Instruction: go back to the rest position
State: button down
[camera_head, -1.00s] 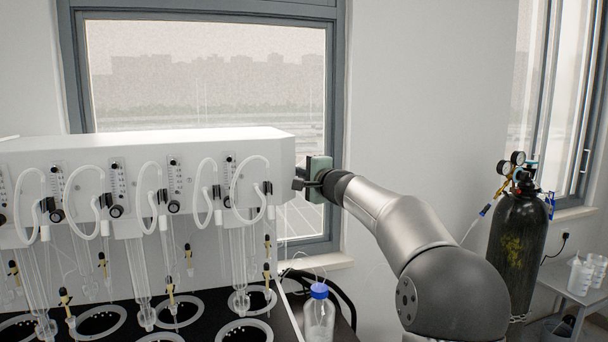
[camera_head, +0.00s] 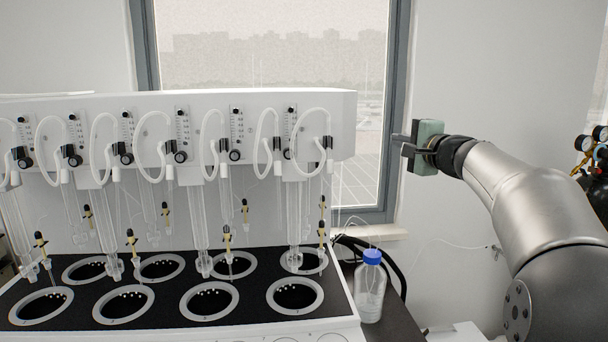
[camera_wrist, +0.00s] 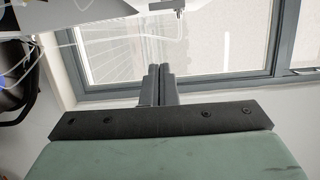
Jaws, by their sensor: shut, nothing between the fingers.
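My gripper (camera_head: 399,145) is at the right of the head view, in front of the window's right frame. It is clear of the right end of the white multi distiller (camera_head: 250,110), with a gap between them. The fingers point left toward the machine. In the wrist view the two dark fingers of my gripper (camera_wrist: 160,72) lie side by side, shut, with nothing held. The green gripper body (camera_wrist: 165,155) fills the bottom of that view.
A blue-capped bottle (camera_head: 371,285) stands at the machine's right, below my gripper, near black hoses (camera_head: 385,258). Glass tubes hang over the round wells (camera_head: 295,294). A dark gas cylinder (camera_head: 597,190) stands at the far right.

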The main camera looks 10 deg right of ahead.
jog(key=s+a+f+n+g, duration=0.3)
jog(key=s+a+f, duration=0.25)
jog(key=f, duration=0.25)
jog(key=s+a+f+n+g+y, duration=0.1)
jog(key=s+a+f+n+g, duration=0.25)
jog(key=a+f, duration=0.4)
jog(key=s+a+f+n+g, duration=0.2)
jog(key=s+a+f+g, duration=0.25)
jog(key=f, duration=0.45)
jog(key=s+f+n+g+h, duration=0.1)
jog(key=s+f+n+g, duration=0.1)
jog(key=s+f, duration=0.3)
jog(key=s+f+n+g+h, duration=0.2)
jog(key=s+f, duration=0.3)
jog(key=s, duration=0.7)
jog(key=s+a+f+n+g+h, duration=0.1)
jog(key=s+f+n+g, duration=0.1)
jog(key=s, duration=0.6)
jog(key=shift+s+f+n+h, duration=0.35)
jog(key=shift+f+n, duration=0.4)
jog(key=shift+f, duration=0.65)
jog(key=shift+w+a, duration=0.1)
